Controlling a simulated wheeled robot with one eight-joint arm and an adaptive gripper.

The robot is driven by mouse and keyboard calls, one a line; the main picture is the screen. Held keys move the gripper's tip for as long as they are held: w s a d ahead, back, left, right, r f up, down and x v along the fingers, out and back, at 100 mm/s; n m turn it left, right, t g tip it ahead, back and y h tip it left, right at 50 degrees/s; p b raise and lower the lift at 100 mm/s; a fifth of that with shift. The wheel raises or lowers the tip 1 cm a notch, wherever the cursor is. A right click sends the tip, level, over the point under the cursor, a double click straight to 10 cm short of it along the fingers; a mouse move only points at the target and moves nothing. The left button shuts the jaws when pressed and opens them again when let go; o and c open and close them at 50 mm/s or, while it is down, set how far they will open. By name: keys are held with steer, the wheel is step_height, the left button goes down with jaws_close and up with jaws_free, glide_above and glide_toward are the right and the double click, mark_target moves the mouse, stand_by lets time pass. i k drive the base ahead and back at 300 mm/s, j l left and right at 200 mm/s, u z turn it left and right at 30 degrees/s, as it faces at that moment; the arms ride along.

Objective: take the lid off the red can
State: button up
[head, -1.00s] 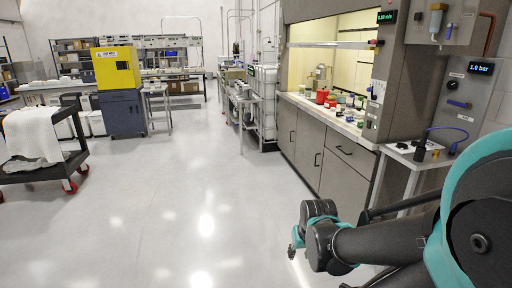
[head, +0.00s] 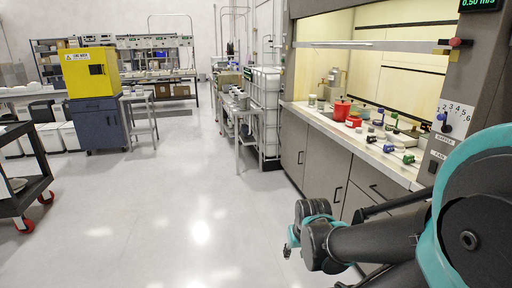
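A red can (head: 342,107) stands inside the fume hood on the pale worktop. Something red lies on or near its top, but it is too small to tell the lid clearly. A second, lower red object (head: 353,122) sits just in front and to the right of it. My gripper (head: 290,246) is at the lower middle of the head view, at the end of my folded arm. It is well below the worktop and apart from the can. Its fingers are small and dark, so its opening cannot be told.
The fume hood worktop (head: 318,121) also holds several bottles and jars, and coloured valves line its front edge. The hood's sash is raised. A steel trolley (head: 238,110) and a caged white tank (head: 266,100) stand beyond the hood. A black cart (head: 25,185) is at left. The middle floor is clear.

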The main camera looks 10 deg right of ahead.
mark_target(343, 102)
steer(key=i+z, duration=0.1)
steer(key=i, duration=0.75)
steer(key=i+j+z, duration=0.15)
steer(key=i, duration=0.7)
